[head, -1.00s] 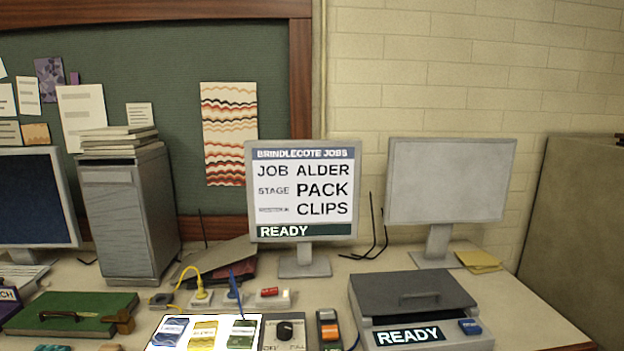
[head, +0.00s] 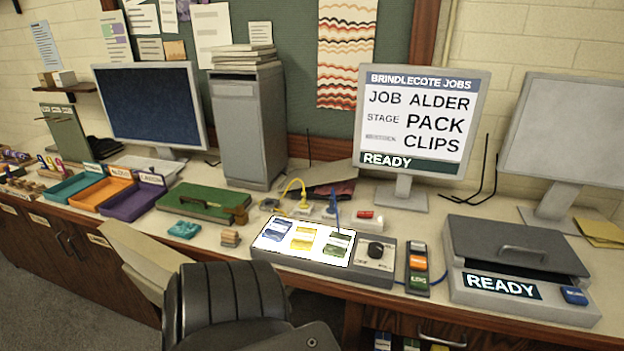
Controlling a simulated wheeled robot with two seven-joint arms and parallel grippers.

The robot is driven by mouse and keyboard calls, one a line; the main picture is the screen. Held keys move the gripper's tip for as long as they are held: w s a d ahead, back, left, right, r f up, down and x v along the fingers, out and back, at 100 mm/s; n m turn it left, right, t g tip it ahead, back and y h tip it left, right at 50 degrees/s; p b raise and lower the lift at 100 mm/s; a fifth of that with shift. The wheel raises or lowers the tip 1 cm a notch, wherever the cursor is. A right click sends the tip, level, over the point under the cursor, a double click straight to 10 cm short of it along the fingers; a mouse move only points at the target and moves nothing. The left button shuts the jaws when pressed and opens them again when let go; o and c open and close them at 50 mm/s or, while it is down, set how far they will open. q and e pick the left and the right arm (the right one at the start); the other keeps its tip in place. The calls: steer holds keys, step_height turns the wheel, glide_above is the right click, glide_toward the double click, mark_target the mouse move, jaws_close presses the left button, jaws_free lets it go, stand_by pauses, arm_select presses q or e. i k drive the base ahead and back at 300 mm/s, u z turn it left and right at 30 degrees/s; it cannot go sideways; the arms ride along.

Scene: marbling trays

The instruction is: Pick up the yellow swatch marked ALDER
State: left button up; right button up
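A yellow swatch (head: 304,237) lies in the middle of a lit white panel on a grey light box (head: 284,265). A blue swatch (head: 276,230) lies to its left and a green swatch (head: 337,245) to its right. The lettering on the swatches is too small to read, so I cannot tell which is marked ALDER. The monitor (head: 416,120) behind reads JOB ALDER, STAGE PACK, CLIPS, READY. Neither of my grippers' fingers show in the head view, and nothing touches the yellow swatch.
A black knob (head: 376,250) and a button strip (head: 418,268) are right of the panel. A grey lidded machine (head: 515,250) reading READY stands further right. Left are a green case (head: 203,200) and blue, orange (head: 100,193) and purple trays. Cables run behind the light box.

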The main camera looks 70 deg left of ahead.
mark_target(303, 239)
steer(key=u, duration=2.15)
